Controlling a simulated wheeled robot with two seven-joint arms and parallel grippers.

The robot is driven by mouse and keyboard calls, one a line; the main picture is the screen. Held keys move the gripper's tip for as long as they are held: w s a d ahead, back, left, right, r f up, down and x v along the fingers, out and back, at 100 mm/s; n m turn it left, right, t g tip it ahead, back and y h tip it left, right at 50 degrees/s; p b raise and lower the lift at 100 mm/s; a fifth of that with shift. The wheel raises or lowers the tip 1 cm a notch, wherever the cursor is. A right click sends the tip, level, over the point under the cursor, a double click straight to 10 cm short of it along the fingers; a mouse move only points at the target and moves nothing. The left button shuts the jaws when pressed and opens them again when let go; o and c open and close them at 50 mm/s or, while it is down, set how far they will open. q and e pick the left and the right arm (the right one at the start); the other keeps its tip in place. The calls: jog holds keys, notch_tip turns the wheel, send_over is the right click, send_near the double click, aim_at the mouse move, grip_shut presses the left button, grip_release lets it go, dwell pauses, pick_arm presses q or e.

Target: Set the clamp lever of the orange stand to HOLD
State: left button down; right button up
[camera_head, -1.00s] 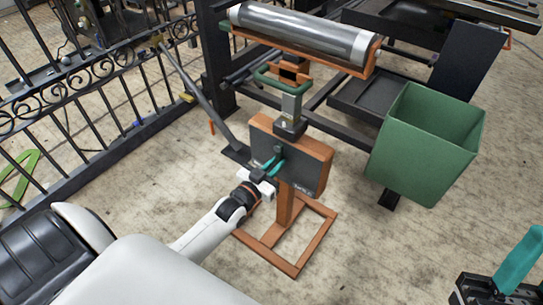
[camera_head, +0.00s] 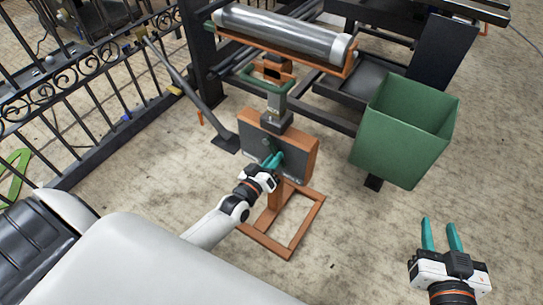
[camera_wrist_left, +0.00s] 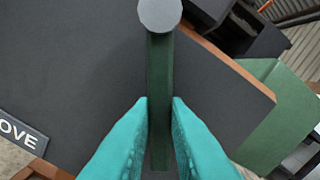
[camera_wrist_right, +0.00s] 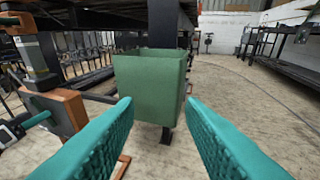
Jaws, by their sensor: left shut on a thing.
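The orange stand (camera_head: 312,150) carries a dark plate on its near face and stands on an orange floor frame. The clamp lever is a dark green bar (camera_wrist_left: 159,70) below a round grey pivot (camera_wrist_left: 160,15) in the left wrist view. A label ending in "OVE" (camera_wrist_left: 20,133) shows at the plate's left. My left gripper (camera_head: 275,161) is at the plate, its teal fingers (camera_wrist_left: 159,110) closed on both sides of the lever. The lever's lower end lies between the fingers. A HOLD mark cannot be read now. My right gripper (camera_head: 441,236) is open and empty over the floor.
A green bin (camera_head: 400,145) stands right of the stand. A grey roller (camera_head: 285,32) lies in an orange cradle above and behind it. A black iron fence (camera_head: 90,115) and slanted bar (camera_head: 185,85) are at the left. The floor at front right is clear.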

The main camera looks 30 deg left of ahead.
pick_arm(q)
jog(key=shift+d+r+n, duration=0.1)
jog(key=shift+d+n, duration=0.1)
jog(key=shift+n, duration=0.2)
pick_arm(e)
jog(key=shift+s+d+f+g+h, duration=0.1)
jog(key=shift+s+f+g+h, duration=0.1)
jog(key=shift+f+g, duration=0.15)
jog(key=shift+s+d+f+g+h, duration=0.15)
jog(key=shift+f+g, duration=0.1)
jog(key=shift+f, duration=0.2)
pick_arm(q)
jog(key=c, duration=1.4)
grip_release()
